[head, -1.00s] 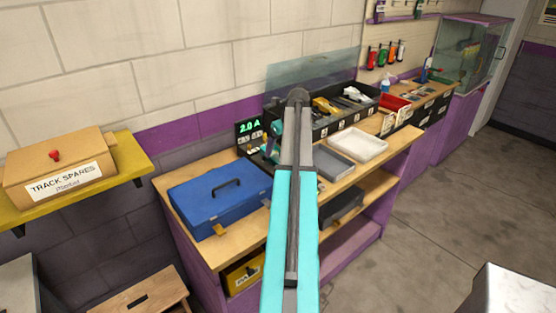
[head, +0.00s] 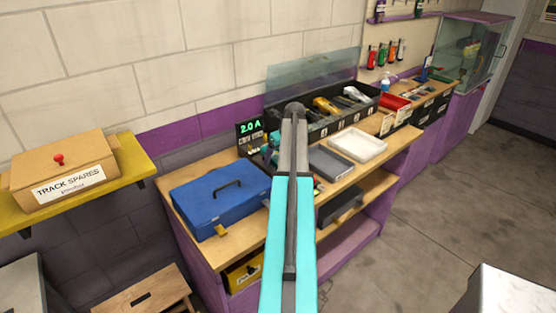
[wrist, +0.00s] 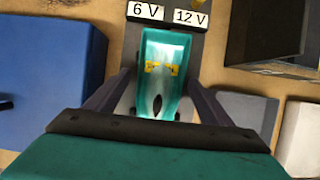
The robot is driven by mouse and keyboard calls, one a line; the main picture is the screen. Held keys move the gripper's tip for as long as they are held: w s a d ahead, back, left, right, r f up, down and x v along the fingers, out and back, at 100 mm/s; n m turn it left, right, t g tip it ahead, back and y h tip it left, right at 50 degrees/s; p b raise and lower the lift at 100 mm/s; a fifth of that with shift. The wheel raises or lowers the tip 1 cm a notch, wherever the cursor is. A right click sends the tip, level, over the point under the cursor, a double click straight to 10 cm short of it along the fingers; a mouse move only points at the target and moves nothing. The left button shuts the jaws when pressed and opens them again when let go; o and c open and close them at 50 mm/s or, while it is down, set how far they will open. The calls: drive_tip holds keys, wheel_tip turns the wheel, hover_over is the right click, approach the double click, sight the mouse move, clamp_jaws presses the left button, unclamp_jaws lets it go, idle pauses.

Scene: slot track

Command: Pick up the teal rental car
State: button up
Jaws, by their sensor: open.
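The teal car (wrist: 165,50) shows in the wrist view, with yellow marks and a dark pointed shape on it. It lies on a dark unit with 6 V (wrist: 146,11) and 12 V (wrist: 190,18) labels. My gripper (wrist: 160,88) is open, with one dark finger on each side of the car. I cannot tell whether the fingers touch it. The near end of the car is partly hidden by my gripper's body. In the head view my arm hides most of this spot; a teal patch beside it could be the car or my gripper.
A blue toolbox (head: 218,205) stands left on the wooden bench, with a 2.0 A display (head: 249,128) behind. A grey tray (head: 330,161), a white tray (head: 357,145) and a black rack of cars (head: 325,124) are at right. A yellow shelf (head: 133,160) is far left.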

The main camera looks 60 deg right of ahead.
drive_tip(key=shift+c, duration=0.4)
drive_tip(key=c, duration=1.3)
drive_tip(key=shift+r, duration=0.25)
drive_tip(key=shift+r+b, duration=1.05)
drive_tip(key=shift+r, duration=0.4)
drive_tip(key=s+a+b, duration=0.1)
drive_tip(key=s+a, duration=0.1)
drive_tip(key=s, duration=0.2)
drive_tip(key=s+a+r+b, duration=0.1)
drive_tip(key=s+a+b, duration=0.1)
drive_tip(key=s, duration=0.3)
drive_tip(key=s+a+b, duration=0.1)
drive_tip(key=s+a, duration=0.2)
drive_tip(key=s, duration=0.2)
drive_tip(key=shift+a+r+b, duration=0.3)
drive_tip(key=shift+a+r, duration=0.05)
drive_tip(key=shift+a, duration=0.05)
drive_tip(key=shift+f, duration=0.15)
